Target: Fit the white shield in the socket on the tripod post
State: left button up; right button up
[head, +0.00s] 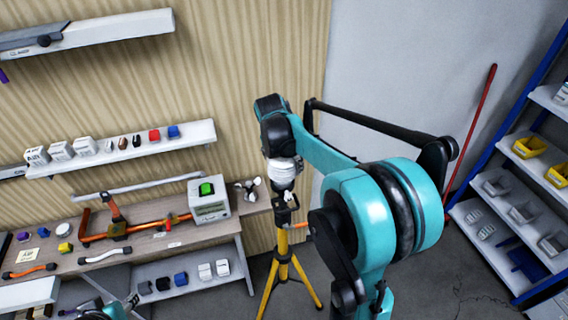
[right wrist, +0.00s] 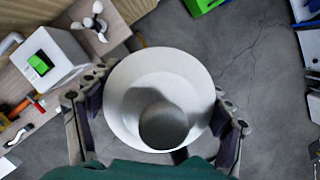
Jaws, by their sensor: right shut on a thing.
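The white shield (head: 283,171) is a ribbed white piece above the tripod (head: 283,251) in the head view. In the right wrist view the shield (right wrist: 122,88) looks like a round white bowl with a dark grey round area inside. My right gripper (right wrist: 156,115) is shut on it, one finger at each side. The yellow tripod has a dark head (head: 284,216) with a small orange lever. I cannot tell whether the shield touches the post. The socket is hidden in the wrist view. My left gripper is not clearly in view; only a bit of teal arm shows at the bottom left.
A workbench (head: 160,240) stands left of the tripod. It holds a white box with a green top (head: 208,199), a small white propeller-like piece (head: 248,188) and orange-handled tools. A blue-framed rack (head: 497,125) with bins stands at right. The floor between is clear.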

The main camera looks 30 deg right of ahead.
jog(key=shift+f+b, duration=0.5)
jog(key=shift+f, duration=0.1)
dwell(0.7)
jog(key=o, duration=1.3)
jog(key=shift+r, duration=0.1)
jog(key=shift+r+p, duration=2.55)
jog(key=shift+r, duration=0.9)
